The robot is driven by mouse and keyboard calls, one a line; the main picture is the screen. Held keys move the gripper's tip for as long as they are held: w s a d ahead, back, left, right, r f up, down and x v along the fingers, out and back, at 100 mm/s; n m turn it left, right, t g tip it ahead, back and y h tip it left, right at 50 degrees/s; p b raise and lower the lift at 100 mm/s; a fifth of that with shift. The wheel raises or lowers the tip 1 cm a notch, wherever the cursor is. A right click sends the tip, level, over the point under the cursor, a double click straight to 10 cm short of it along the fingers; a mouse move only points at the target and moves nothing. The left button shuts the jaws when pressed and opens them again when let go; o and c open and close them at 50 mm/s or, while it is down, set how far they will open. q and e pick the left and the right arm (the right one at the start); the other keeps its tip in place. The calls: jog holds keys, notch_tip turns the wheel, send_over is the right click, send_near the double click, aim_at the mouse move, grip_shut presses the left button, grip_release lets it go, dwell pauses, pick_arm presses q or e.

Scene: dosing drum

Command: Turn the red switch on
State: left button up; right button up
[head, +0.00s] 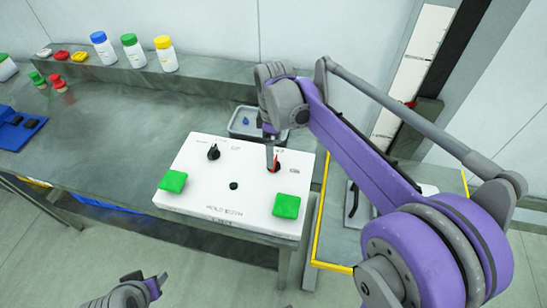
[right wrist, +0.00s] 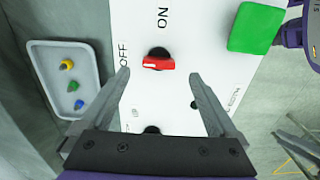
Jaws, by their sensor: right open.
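The red switch (head: 277,166) is on the white panel (head: 232,172), at its far right part. In the right wrist view the red switch (right wrist: 158,63) has a dark round base, with printed OFF to its left and ON above it. Its handle lies across the picture, with a pale mark near its left end. My right gripper (right wrist: 159,74) is open, one finger on each side of the switch, with gaps showing. In the head view my right gripper (head: 270,158) reaches down at the switch and partly hides it. My left gripper (head: 150,286) is partly visible at the bottom edge.
A black switch (head: 214,152) and two green buttons (head: 173,181) (head: 287,205) are on the panel. A grey tray (head: 238,130) with small coloured pieces stands behind it. Bottles (head: 130,50) stand on the back ledge. A yellow frame (head: 317,232) is right of the table.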

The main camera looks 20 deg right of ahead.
notch_tip(320, 180, down, 5)
jog(key=shift+w+f, duration=0.1)
dwell(0.3)
jog(key=c, duration=1.4)
